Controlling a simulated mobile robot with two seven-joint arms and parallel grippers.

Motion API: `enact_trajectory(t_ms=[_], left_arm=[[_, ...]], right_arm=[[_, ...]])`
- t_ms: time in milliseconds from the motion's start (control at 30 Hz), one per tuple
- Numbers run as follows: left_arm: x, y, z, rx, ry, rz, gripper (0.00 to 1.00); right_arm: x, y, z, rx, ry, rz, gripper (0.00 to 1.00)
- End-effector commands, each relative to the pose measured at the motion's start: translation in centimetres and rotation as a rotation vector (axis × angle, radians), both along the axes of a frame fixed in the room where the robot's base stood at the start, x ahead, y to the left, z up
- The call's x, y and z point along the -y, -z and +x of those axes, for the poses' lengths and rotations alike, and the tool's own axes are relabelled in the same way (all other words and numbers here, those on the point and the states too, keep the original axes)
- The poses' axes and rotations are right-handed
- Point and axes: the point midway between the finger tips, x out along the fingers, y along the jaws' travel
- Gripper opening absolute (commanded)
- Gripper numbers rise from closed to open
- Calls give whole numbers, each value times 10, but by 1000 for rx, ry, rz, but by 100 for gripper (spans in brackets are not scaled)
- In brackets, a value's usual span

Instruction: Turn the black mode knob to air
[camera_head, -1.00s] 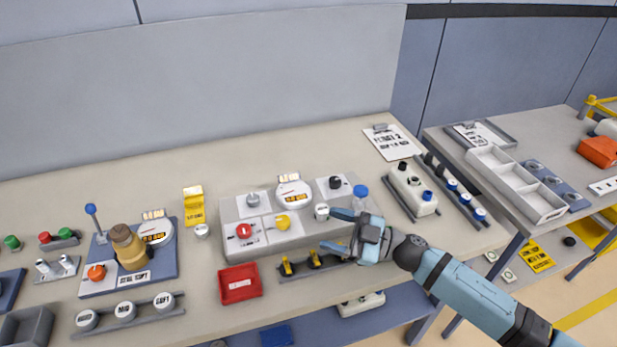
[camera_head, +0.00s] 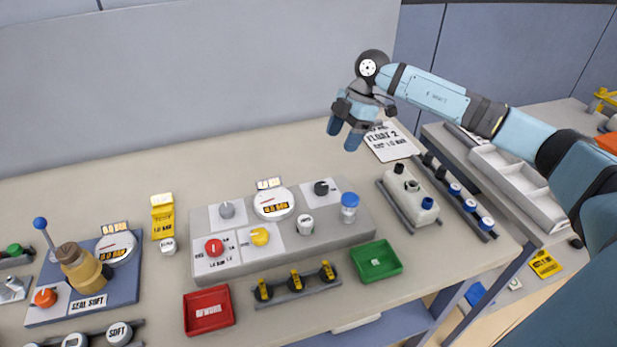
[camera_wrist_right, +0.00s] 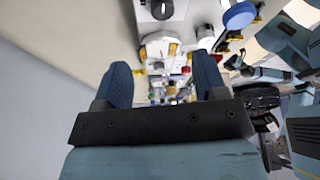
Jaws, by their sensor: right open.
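The black mode knob (camera_head: 321,188) sits on a white plate at the back right of the grey control panel (camera_head: 345,232). Its pointer direction and the plate's lettering are too small to read. It also shows at the top of the right wrist view as a dark knob (camera_wrist_right: 162,8). My right gripper (camera_head: 343,140) is raised above and behind the panel, up and to the right of the knob. Its two blue fingers are apart and empty, and it touches nothing. My left gripper is not in view.
Near the knob stand a round gauge (camera_head: 273,203), a white-capped knob (camera_head: 305,224) and a blue-capped bottle (camera_head: 350,201). A grey knob, a red knob and a yellow knob are further left. A green tray (camera_head: 376,261) and red tray (camera_head: 208,311) lie in front.

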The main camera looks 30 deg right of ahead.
Motion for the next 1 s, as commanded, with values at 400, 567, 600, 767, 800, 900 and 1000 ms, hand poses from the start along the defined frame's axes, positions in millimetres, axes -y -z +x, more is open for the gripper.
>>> enact_trajectory(t_ms=[400,567,600,767,800,900,1000], left_arm=[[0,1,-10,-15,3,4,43],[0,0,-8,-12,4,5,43],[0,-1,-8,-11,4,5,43],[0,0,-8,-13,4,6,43],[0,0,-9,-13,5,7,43],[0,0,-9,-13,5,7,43],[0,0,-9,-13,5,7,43]], right_arm=[[-27,65,0,-6,-1,1,65],[-40,94,1,-5,-1,1,65],[-42,100,1,-5,-1,1,65],[-50,118,1,-4,-2,1,65],[-51,121,1,-3,-1,1,65],[-52,125,2,-1,0,1,65],[-53,126,2,-1,0,1,65]])
